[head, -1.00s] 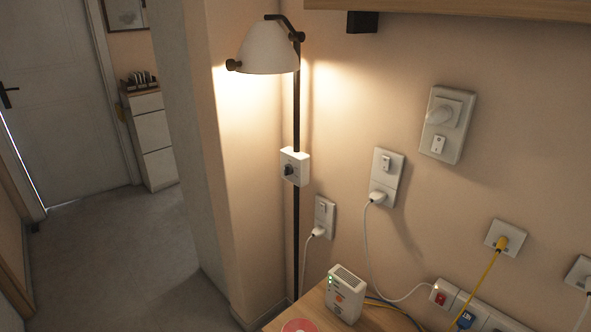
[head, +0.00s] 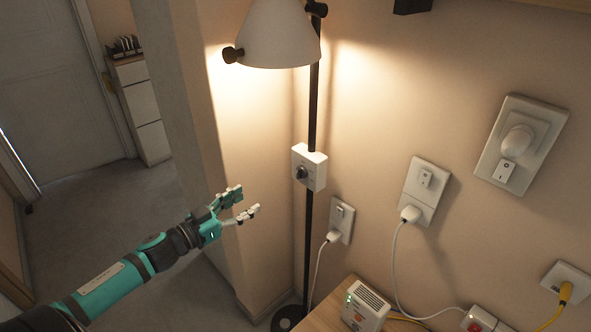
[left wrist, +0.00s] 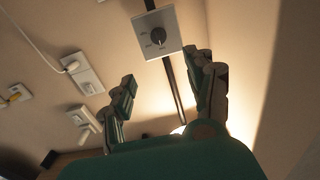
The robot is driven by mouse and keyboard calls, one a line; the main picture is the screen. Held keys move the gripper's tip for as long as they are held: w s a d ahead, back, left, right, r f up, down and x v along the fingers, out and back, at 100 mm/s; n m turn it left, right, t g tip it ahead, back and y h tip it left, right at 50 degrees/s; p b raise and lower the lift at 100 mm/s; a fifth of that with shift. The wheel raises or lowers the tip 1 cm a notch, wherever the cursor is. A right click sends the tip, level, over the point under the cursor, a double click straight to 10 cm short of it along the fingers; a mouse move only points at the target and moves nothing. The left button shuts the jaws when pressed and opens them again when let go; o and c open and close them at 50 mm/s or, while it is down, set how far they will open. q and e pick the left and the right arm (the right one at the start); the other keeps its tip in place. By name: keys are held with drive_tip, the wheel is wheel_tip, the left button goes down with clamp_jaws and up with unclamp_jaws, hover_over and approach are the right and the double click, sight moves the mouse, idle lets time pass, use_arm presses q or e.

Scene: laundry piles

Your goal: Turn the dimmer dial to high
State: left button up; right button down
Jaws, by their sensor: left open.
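The dimmer dial (head: 301,172) is a dark round knob on a white box (head: 316,168) fixed to the black pole of a floor lamp (head: 280,35). The lamp is lit. In the left wrist view the dial (left wrist: 158,36) sits on its pale plate, with small marks around it too small to read. My left gripper (head: 247,204) is open and empty, to the left of and a little below the dial, apart from it. In the left wrist view its two fingers (left wrist: 165,92) are spread, with the dial beyond them. My right gripper is not in view.
Wall sockets with switches and white plugs (head: 410,214) are to the right of the lamp pole. A white router (head: 365,306) stands on a wooden table (head: 325,318) at the bottom. A wall corner (head: 225,180) stands behind my left gripper. Open floor lies to the left.

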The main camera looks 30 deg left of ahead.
sight(297, 171)
use_arm(q)
drive_tip(key=p+x, duration=0.1)
drive_tip(key=x, duration=0.7)
drive_tip(key=p+x, duration=0.1)
drive_tip(key=x, duration=0.7)
drive_tip(key=shift+w+r, duration=0.25)
drive_tip(key=shift+w, duration=0.05)
drive_tip(key=shift+w+d, duration=0.25)
drive_tip(key=shift+w, duration=0.2)
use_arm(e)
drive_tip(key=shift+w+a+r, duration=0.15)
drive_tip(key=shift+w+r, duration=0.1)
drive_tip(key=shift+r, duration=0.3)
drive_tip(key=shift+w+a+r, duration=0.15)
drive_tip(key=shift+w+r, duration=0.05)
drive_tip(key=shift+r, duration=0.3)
use_arm(q)
drive_tip(key=shift+c, duration=0.6)
drive_tip(key=c, duration=1)
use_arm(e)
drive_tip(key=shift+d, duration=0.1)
